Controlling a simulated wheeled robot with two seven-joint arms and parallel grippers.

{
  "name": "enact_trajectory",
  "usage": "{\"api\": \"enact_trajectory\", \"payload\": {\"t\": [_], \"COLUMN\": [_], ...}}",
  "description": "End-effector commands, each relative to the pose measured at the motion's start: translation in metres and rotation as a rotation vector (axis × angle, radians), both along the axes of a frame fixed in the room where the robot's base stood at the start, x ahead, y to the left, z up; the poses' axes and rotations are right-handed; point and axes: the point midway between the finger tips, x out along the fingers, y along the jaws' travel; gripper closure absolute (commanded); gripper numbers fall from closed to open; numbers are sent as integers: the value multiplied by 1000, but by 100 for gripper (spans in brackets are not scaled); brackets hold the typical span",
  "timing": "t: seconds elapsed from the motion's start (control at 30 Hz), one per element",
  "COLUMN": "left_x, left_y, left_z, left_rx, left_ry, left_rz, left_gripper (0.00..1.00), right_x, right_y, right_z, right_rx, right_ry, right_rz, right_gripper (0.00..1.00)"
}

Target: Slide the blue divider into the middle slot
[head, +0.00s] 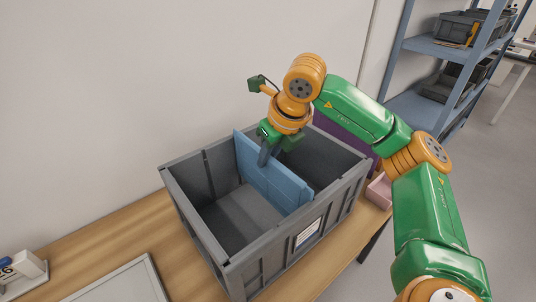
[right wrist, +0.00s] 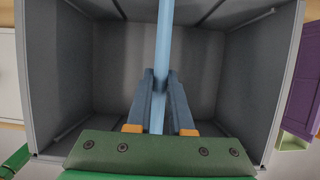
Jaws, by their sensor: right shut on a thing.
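The blue divider (head: 268,178) stands on edge inside the grey crate (head: 241,262), across its middle, parting the space in two. Its back upper corner shows above the crate's back rim. My right gripper (head: 265,156) is shut on the divider's top edge. In the right wrist view the two fingers (right wrist: 160,88) pinch the divider (right wrist: 164,35) from both sides, and it runs between the crate's walls. The middle slot is hidden by the divider, so I cannot tell how deep it sits. My left gripper is in neither view.
The crate stands on a wooden table (head: 100,247) near a plain wall. A pale tray (head: 120,283) and a small white-and-blue object (head: 25,270) lie at the left. A purple panel (head: 343,140) and pink bin (head: 379,191) are close on the crate's right. A shelf rack (head: 432,48) stands behind.

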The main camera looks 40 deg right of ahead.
Motion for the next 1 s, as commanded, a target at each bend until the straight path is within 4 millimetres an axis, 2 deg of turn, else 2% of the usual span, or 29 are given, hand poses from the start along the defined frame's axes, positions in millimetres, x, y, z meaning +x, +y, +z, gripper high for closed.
{"api": "enact_trajectory", "payload": {"t": [1.0], "left_x": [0], "left_y": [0], "left_z": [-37], "left_rx": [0], "left_ry": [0], "left_rz": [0], "left_gripper": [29], "right_x": [0], "right_y": [0], "right_z": [-43], "right_rx": [0], "right_ry": [0], "right_rz": [0], "right_gripper": [100]}}
